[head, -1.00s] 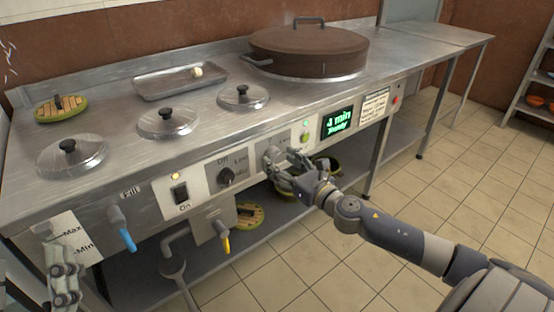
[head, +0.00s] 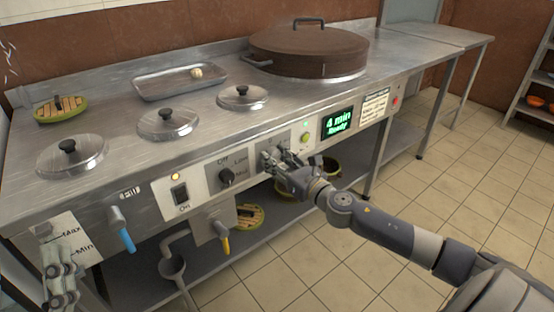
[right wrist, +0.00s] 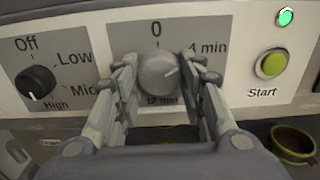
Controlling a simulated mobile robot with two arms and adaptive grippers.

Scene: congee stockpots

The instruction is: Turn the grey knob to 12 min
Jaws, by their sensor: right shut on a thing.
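The grey knob (right wrist: 157,76) sits on the front panel, and its pointer mark leans up and right, toward the "4 min" label. "0" is above it and "12 min" below. My right gripper (right wrist: 161,72) is shut on the knob, one finger on each side. In the head view my right gripper (head: 274,160) covers most of the knob. The green display (head: 337,122) reads "4 min Ready". My left gripper (head: 62,285) is at the lower left, away from the knob; its finger opening is unclear.
A black Off/Low/Mid/High knob (right wrist: 36,82) is left of the grey knob; a green Start button (right wrist: 271,64) is to its right. The counter holds lidded pots, a tray (head: 180,82) and a large brown-lidded pot (head: 308,52). A blue-handled tap (head: 122,232) sticks out below.

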